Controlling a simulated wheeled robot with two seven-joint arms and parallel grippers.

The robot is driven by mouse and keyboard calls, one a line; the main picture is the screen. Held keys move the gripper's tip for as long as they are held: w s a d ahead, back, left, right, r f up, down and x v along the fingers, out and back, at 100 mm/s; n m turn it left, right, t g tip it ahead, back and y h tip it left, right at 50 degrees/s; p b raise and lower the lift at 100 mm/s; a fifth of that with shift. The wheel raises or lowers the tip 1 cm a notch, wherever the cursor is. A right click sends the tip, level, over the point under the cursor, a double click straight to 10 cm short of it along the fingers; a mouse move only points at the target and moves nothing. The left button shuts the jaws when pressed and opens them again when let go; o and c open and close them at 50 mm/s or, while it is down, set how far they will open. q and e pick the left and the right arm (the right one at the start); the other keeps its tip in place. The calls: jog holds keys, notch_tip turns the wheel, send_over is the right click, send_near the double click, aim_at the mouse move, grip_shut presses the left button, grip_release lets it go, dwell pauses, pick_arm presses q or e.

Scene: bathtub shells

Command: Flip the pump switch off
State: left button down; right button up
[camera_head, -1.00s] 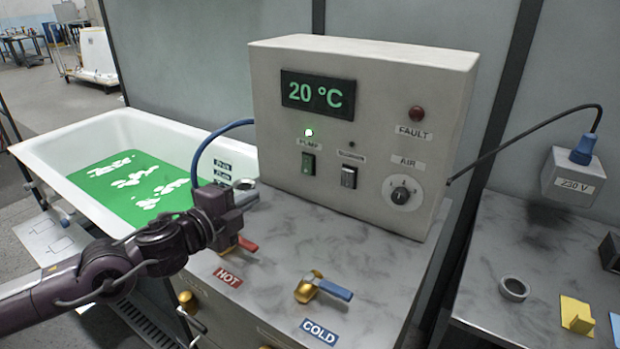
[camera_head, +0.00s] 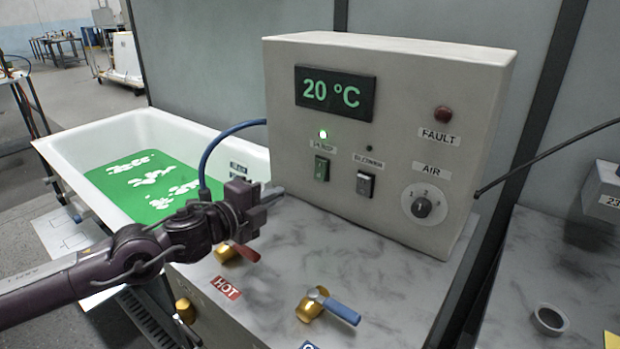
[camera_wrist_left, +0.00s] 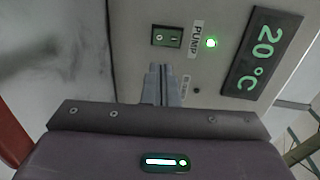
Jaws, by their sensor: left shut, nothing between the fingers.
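In the left wrist view the pump switch (camera_wrist_left: 167,37) lies just beyond the shut fingertips (camera_wrist_left: 158,68), with a gap that I cannot measure. The lit lamp (camera_wrist_left: 211,43) and the "PUMP" label show beside it. My right gripper is not in view.
A second, dark switch (camera_head: 365,184) sits right of the pump switch, then the AIR knob (camera_head: 422,207). The red HOT lever (camera_head: 243,252) is under my left wrist and the blue COLD lever (camera_head: 341,312) is nearer.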

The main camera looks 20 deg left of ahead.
aim_at(318, 175)
pick_arm(q)
jog(key=p+x, duration=0.2)
jog(key=x, duration=1)
jog(key=shift+w+d, duration=0.1)
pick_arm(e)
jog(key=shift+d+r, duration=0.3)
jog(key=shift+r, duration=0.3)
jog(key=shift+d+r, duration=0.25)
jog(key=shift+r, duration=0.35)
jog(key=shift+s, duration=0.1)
